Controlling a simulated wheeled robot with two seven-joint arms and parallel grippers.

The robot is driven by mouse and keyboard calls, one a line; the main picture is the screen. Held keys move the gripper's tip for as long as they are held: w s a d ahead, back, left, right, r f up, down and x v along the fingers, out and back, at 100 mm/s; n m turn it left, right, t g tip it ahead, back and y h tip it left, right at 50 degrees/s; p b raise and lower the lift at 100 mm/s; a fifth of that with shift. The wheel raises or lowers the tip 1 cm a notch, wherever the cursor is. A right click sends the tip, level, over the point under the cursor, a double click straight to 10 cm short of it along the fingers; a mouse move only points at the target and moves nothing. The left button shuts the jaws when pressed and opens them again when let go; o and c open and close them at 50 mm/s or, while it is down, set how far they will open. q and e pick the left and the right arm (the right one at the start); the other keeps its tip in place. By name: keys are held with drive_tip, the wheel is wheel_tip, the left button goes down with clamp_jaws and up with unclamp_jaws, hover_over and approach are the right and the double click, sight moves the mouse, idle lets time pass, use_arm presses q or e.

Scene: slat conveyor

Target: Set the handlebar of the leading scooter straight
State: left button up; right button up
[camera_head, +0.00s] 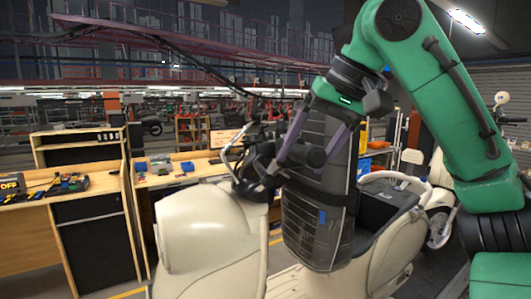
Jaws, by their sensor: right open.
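The nearest scooter is cream, with its front body (205,240) at the lower middle. Its dark handlebar (258,165) sits on top, with a thin metal lever or mirror stem rising at its left. My right gripper (307,155) comes down from the upper right on a green arm. Its two purple fingers are apart, one on each side of a dark handlebar grip. Whether they touch the grip is not clear. The handlebar's far end is hard to make out. My left gripper is not in view.
Another cream scooter (440,195) is at the right. Wooden workbenches (95,205) with tools stand at the left.

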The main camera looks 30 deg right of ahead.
drive_tip(key=shift+a+f, duration=0.1)
drive_tip(key=shift+a, duration=0.05)
drive_tip(key=shift+s, duration=0.45)
drive_tip(key=shift+s+d, duration=0.3)
drive_tip(key=c, duration=0.3)
drive_tip(key=shift+d, duration=0.15)
drive_tip(key=c, duration=0.5)
clamp_jaws()
drive_tip(key=shift+o, duration=0.9)
unclamp_jaws()
drive_tip(key=shift+a, duration=0.25)
clamp_jaws()
drive_tip(key=shift+s+d+f+n, duration=0.15)
drive_tip(key=shift+d+f+n, duration=0.15)
drive_tip(key=shift+d, duration=0.15)
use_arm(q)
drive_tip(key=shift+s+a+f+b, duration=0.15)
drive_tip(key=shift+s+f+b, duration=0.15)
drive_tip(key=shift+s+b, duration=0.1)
use_arm(e)
drive_tip(key=shift+s+d+f+n+t+y, duration=0.15)
drive_tip(key=shift+s+d+f, duration=0.15)
drive_tip(key=shift+d, duration=0.25)
drive_tip(key=shift+s+d+f+n+t+y, duration=0.15)
drive_tip(key=shift+d+f, duration=0.1)
drive_tip(key=shift+d, duration=0.3)
